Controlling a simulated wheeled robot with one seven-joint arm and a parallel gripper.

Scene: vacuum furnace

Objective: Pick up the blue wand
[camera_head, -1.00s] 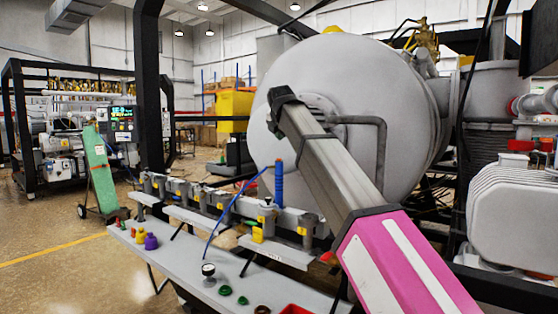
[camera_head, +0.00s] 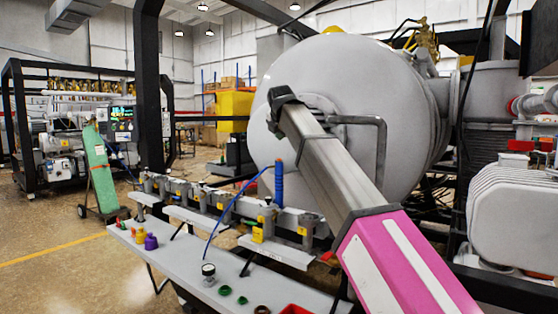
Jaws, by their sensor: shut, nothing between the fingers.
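The blue wand (camera_head: 279,184) stands upright at the back edge of the grey bench, with an orange tip on top. A thin blue hose (camera_head: 232,206) arcs from near its top down to the left. My pink and grey arm reaches in from the lower right. My gripper (camera_head: 284,101), the dark end of the arm, is shut and empty. In the picture it lies above the wand, in front of the round furnace door. It is apart from the wand; its distance in depth is hard to judge.
The grey bench (camera_head: 185,262) carries valves, small coloured knobs, a gauge (camera_head: 208,270) and a red tray (camera_head: 295,309). The large furnace door (camera_head: 350,80) with its bent pipe handle (camera_head: 382,150) stands behind. A green board (camera_head: 100,165) leans at left. Open floor lies left of the bench.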

